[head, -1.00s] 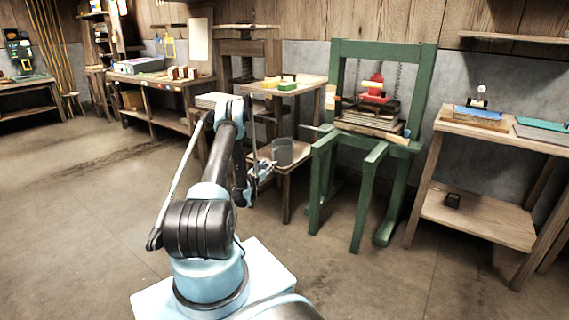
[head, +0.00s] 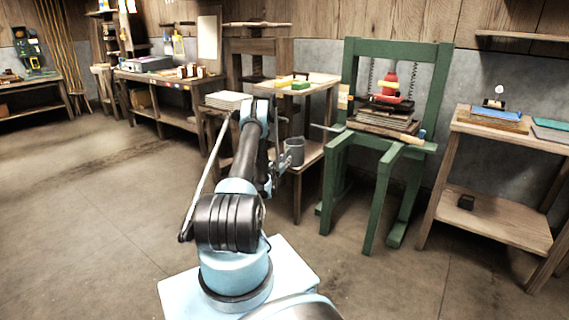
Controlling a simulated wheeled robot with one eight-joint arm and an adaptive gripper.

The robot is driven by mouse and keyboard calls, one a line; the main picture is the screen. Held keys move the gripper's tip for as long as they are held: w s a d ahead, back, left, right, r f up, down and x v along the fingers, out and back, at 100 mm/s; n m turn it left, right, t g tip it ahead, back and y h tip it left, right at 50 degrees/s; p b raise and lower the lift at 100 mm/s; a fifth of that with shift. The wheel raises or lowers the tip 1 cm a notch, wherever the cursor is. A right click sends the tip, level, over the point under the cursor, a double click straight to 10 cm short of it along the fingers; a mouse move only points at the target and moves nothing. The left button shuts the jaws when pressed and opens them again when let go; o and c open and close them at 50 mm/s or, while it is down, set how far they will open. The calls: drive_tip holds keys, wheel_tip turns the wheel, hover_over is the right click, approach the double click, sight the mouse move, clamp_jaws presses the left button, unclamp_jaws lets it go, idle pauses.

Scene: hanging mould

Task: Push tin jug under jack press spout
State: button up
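The tin jug (head: 294,151) is a grey, upright cylinder on a low wooden stand (head: 312,152) left of the jack press. The jack press (head: 350,88) is a green frame with a red jack (head: 389,84) over a stack of boards. A thin grey piece that looks like its spout (head: 326,128) sticks out at the press's left side, above and right of the jug. My gripper (head: 280,176) is low and left of the jug, partly behind my arm. Whether it touches the jug, and its finger opening, are too small to tell.
A wooden table (head: 322,82) with yellow and green blocks stands behind the jug. A stack of pale sheets (head: 228,100) is left of it. A wooden bench (head: 490,133) stands right of the press. Open floor (head: 90,210) lies to the left.

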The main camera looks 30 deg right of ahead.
drive_tip(key=shift+d, duration=0.1)
drive_tip(key=shift+s+d, duration=0.1)
clamp_jaws()
